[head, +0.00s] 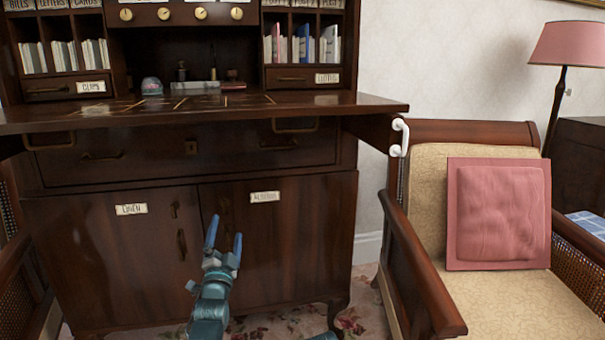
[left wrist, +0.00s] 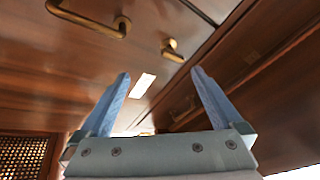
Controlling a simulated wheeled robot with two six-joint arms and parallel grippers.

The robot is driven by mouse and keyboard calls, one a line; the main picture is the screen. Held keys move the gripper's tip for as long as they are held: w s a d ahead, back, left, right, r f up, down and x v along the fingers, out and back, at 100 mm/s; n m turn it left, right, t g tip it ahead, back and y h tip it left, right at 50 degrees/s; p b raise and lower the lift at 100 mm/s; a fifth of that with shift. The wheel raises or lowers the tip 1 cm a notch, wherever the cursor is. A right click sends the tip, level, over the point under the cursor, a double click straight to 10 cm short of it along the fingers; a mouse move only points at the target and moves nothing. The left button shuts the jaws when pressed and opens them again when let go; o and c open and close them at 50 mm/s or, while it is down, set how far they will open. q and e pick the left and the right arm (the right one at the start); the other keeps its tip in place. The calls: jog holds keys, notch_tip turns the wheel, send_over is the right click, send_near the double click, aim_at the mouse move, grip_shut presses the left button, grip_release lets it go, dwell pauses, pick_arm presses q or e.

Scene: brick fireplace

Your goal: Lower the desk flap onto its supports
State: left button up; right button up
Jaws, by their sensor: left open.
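The desk flap (head: 240,110) lies out flat, about level, in front of the pigeonholes of the dark wooden desk. A wooden support (head: 372,130) juts out under its right end, with a white handle (head: 400,137) at its tip. Part of a support (head: 10,146) shows under the left end. I cannot tell whether any small gap remains between flap and supports. My left gripper (head: 225,234) is open and empty, below the flap in front of the cupboard doors. Its open fingers also show in the left wrist view (left wrist: 160,88).
A drawer (head: 235,150) and two labelled doors (head: 100,245) are below the flap. An armchair (head: 430,165) with a pink cushion (head: 498,213) stands close at right. A glass dome (head: 152,87) sits at the flap's back. Brass handles (left wrist: 120,27) hang near my left fingers in the wrist view.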

pick_arm(q)
jog(key=s+d+f+n+g+h+p, duration=0.25)
jog(key=s+d+f+g+p, duration=0.4)
jog(key=d+f+g, duration=0.55)
jog(key=s+d+f+n+g+y+p, duration=0.1)
jog(key=s+f+n+g+p, duration=0.3)
jog(key=s, duration=0.7)
jog(key=s+d+g+y+p, duration=0.15)
jog(key=s+g, duration=0.45)
jog(key=s, duration=0.6)
notch_tip(320, 180, up, 38)
jog(key=p, duration=3.8)
jog(key=shift+s+a+f, duration=0.15)
jog(key=shift+s+f, duration=0.05)
jog(key=shift+f, duration=0.05)
jog(key=shift+n, duration=0.25)
